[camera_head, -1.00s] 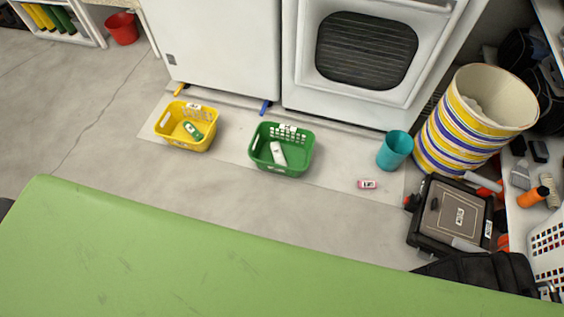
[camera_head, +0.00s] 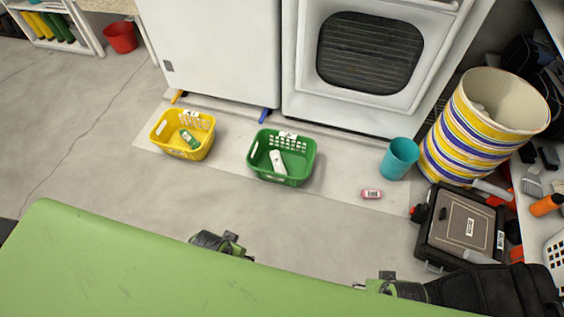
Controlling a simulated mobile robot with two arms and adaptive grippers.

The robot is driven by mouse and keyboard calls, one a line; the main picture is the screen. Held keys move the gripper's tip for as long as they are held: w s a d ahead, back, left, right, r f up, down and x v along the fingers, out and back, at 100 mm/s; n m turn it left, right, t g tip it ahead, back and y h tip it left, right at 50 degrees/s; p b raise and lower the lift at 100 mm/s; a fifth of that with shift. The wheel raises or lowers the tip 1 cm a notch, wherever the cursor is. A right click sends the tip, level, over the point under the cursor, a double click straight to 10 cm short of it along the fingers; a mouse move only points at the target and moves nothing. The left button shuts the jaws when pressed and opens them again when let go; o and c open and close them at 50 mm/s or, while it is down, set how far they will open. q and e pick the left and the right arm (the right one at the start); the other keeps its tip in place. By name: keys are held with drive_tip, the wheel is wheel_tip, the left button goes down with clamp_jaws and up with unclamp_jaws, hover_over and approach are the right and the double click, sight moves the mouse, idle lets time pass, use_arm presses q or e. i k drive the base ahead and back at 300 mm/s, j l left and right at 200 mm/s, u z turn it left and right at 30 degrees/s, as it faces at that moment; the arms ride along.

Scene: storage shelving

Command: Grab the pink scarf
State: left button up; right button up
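No pink scarf shows as cloth. The only pink thing I see is a small pink item (camera_head: 371,194) with a white label, lying on the floor right of the green basket, in front of the teal cup. It looks more like a small bottle or tube. My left gripper (camera_head: 232,245) pokes out just beyond the green surface, below the baskets, with its fingers partly hidden. My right gripper (camera_head: 378,284) is at the same edge, at the lower right, well below the pink item. Neither visibly touches anything. Their finger opening is not clear.
A yellow basket (camera_head: 162,128) and a green basket (camera_head: 309,162) each hold a bottle. A teal cup (camera_head: 400,158), striped bin (camera_head: 476,135) and black case (camera_head: 462,226) stand at the right. White appliances (camera_head: 330,100) line the back. A green surface (camera_head: 120,270) fills the front; the floor between is clear.

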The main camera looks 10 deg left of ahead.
sight(376, 194)
drive_tip(key=i, duration=0.3)
drive_tip(key=i+j+z, duration=0.2)
drive_tip(key=i+z, duration=0.15)
drive_tip(key=i, duration=0.15)
drive_tip(key=i+j+z, duration=0.3)
drive_tip(key=i, duration=0.2)
